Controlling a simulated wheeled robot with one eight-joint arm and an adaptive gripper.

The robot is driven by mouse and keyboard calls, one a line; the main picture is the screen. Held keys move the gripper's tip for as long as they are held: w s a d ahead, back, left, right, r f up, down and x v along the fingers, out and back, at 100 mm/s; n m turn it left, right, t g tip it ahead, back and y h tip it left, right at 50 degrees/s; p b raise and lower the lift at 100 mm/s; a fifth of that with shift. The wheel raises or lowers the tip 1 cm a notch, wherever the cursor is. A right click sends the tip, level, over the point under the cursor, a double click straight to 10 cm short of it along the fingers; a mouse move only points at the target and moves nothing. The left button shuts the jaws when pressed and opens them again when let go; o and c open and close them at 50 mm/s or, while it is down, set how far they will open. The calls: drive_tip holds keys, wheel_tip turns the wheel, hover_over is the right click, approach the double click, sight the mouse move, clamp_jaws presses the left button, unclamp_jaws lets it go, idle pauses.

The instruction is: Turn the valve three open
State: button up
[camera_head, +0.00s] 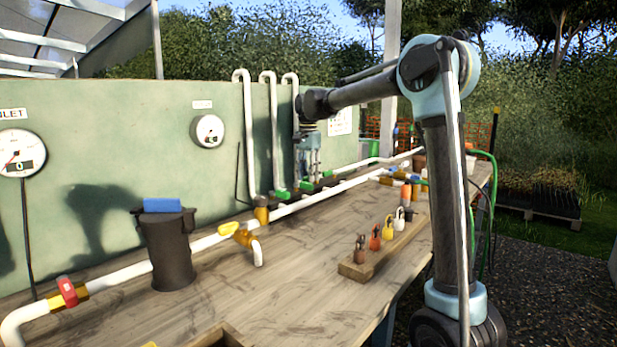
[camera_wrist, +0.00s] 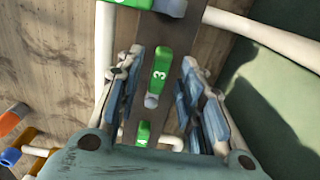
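The valve three handle (camera_wrist: 157,68) is a green lever marked 3, seen in the wrist view between my gripper's fingers. My gripper (camera_wrist: 162,62) is open, one finger on each side of the lever, with gaps showing on both sides. Another green lever (camera_wrist: 174,6) lies above it in the picture, and one more green lever (camera_wrist: 142,132) lies below it. In the head view, my gripper (camera_head: 308,168) points down over the row of green levers (camera_head: 280,195) at the wall. The fingertips are small there, and I cannot tell their height above the lever.
White pipes (camera_head: 247,140) rise along the green wall, and a long white pipe (camera_head: 330,187) runs in front of the levers. A wooden block with coloured padlocks (camera_head: 375,245), a yellow valve (camera_head: 240,235) and a dark canister (camera_head: 167,250) stand on the bench.

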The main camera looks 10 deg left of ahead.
drive_tip(key=shift+f, duration=0.25)
clamp_jaws()
